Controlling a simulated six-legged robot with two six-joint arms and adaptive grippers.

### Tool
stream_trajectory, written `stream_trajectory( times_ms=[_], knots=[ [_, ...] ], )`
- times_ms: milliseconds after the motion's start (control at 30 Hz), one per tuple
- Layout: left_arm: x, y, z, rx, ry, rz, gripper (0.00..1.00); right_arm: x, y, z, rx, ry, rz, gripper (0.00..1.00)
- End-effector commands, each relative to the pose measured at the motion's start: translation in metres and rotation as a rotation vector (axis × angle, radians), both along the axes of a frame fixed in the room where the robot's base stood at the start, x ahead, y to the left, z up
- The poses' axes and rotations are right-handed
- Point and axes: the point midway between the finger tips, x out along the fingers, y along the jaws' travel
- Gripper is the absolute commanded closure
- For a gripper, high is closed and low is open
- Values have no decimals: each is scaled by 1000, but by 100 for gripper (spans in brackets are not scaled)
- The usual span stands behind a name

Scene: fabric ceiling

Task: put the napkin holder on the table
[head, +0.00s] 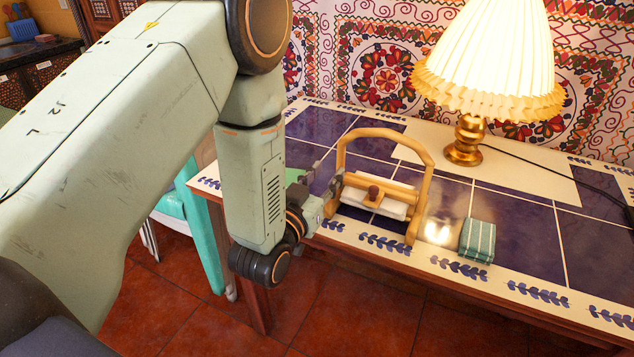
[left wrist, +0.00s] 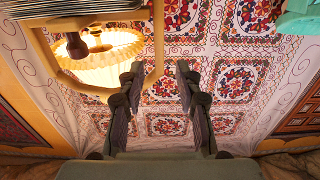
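The napkin holder (head: 427,165) is a light wooden frame with a tall arched handle, a crossbar with a brown knob and white napkins. It appears upright on the blue-tiled table (head: 520,211), near the front edge. My left gripper (head: 326,182) is beside its left side, fingers toward the arch. In the left wrist view, the left gripper (left wrist: 158,80) has its fingers apart. The holder's wooden arch (left wrist: 157,35) shows at upper left, one side of it lined up between the fingers; I cannot tell whether they touch it. My right gripper is not in view.
A lit lamp (head: 465,140) with a brass base stands behind the holder, its cord running right. A turquoise chair (head: 205,235) is at the table's left end. The table's right part is mostly clear.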

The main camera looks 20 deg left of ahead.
Motion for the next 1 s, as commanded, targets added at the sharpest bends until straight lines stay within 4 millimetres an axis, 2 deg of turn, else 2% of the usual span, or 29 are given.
stream_trajectory(
  times_ms=[33, 200, 500, 567, 667, 767, 800, 867, 900, 967, 1000],
  knots=[
    [-10, 0, -1, 0, 4, 0, 66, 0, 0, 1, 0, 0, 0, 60],
    [-30, 1, -1, -1, 3, -1, 66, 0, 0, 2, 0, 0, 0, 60],
    [-38, 1, -1, -1, 2, -1, 66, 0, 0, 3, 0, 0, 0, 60],
    [-39, 1, -6, 0, 23, 0, 66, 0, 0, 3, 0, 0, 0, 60],
    [-51, 2, -38, 1, 146, 4, 66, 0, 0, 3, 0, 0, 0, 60],
    [-81, 4, -97, 3, 383, 11, 66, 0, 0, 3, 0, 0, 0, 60],
    [-100, 5, -122, 3, 495, 15, 66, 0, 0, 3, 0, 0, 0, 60],
    [-132, 6, -157, 3, 664, 19, 66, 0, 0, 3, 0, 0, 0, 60],
    [-156, 7, -179, 3, 775, 23, 66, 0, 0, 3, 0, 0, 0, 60],
    [-195, 8, -206, 2, 942, 28, 66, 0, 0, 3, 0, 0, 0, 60],
    [-222, 8, -220, 1, 1046, 32, 66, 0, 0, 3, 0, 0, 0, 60]
  ],
)
